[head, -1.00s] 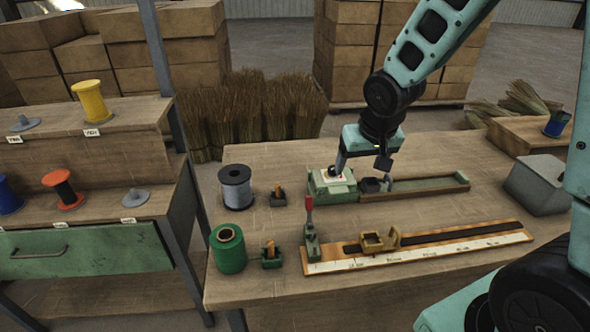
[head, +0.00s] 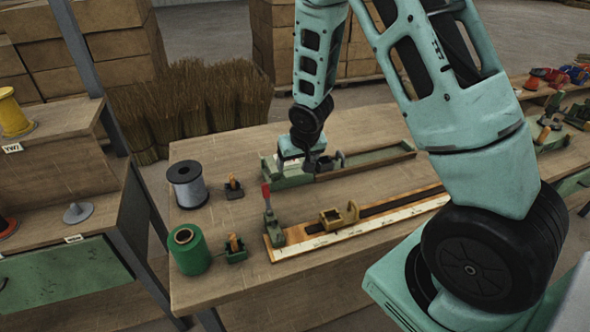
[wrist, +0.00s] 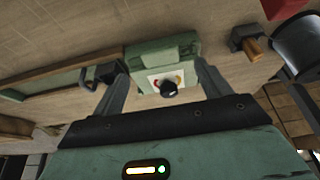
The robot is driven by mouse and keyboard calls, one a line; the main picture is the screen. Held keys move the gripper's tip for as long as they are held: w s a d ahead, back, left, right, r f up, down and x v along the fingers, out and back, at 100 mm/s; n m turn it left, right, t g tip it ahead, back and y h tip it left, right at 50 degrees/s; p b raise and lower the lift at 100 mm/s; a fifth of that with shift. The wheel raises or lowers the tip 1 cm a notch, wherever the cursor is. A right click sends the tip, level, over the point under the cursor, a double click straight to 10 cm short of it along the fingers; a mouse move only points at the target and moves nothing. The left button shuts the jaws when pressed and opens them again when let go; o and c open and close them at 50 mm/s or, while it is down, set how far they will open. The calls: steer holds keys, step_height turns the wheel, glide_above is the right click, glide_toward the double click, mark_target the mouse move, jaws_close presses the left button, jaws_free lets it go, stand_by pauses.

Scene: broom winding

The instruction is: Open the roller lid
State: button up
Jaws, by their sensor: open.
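A green bench unit (head: 292,178) stands at the back of the table, with a long shallow green trough (head: 375,160) running right from it. In the wrist view, the unit's green box (wrist: 150,55) has a white dial plate with a black knob (wrist: 169,89). A dark curved piece (wrist: 100,75) sits at the trough's near end, beside the left finger; I cannot tell whether it is the roller lid. My gripper (head: 308,168) is open above the unit, its fingers either side of the box in the wrist view (wrist: 163,70). Nothing shows held; contact is unclear.
A grey wire spool (head: 187,185) and a green spool (head: 189,249) stand at the table's left. In front of the unit lies a long ruled board (head: 360,222) with a red-handled lever (head: 268,205) and a brass slider (head: 340,215). Bare tabletop lies between.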

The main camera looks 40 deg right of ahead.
mark_target(294, 173)
steer(key=shift+x, duration=2.35)
